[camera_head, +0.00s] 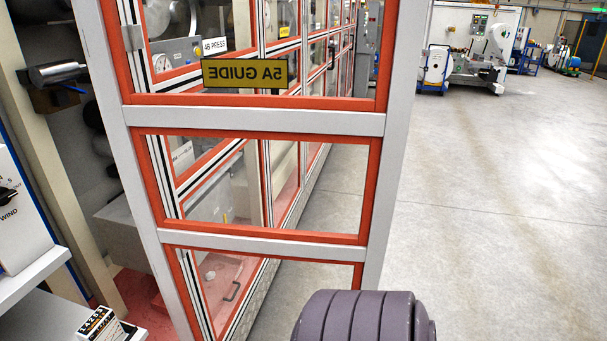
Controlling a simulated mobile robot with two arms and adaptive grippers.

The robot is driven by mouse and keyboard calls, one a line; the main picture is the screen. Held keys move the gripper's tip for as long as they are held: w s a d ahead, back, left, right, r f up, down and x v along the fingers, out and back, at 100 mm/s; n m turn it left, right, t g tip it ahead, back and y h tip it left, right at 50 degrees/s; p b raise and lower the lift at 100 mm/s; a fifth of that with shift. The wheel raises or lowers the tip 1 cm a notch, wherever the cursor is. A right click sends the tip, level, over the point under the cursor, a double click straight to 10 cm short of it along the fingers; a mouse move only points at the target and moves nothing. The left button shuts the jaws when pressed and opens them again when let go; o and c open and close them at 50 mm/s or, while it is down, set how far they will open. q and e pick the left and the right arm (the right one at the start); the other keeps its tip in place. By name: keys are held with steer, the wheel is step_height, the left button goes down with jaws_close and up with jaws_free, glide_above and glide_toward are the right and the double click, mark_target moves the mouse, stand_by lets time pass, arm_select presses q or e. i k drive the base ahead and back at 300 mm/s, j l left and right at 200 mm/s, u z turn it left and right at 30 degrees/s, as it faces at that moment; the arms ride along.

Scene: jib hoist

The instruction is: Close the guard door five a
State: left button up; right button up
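The guard door 5A (260,121) stands open, swung out from the machine across the middle of the head view. It has a light grey frame, orange-red inner edging and clear panes. Its yellow sign (245,72) reads "5A GUIDE" mirrored, so I see it from behind. A hinge (132,38) shows on its left upright. The door's free right upright (397,60) stands over the open floor. The top and bottom of the door are cut off by the picture. Neither of my grippers shows in this view.
The machine's interior with a metal roller (57,73) lies open at left. A control panel (18,215) stands at the left edge. The concrete floor (490,220) at right is clear.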

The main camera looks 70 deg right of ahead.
mark_target(382, 123)
steer(key=k+l+u, duration=0.15)
steer(key=k+l, duration=0.5)
steer(key=k+l+u, duration=0.15)
steer(key=k+l, duration=0.4)
steer(key=l, duration=0.45)
steer(key=k+l+u, duration=0.15)
steer(key=l, duration=0.75)
steer(key=k+l+u, duration=0.1)
steer(key=l, duration=0.6)
steer(key=i+l, duration=0.1)
steer(key=l, duration=0.25)
steer(key=i+u, duration=0.05)
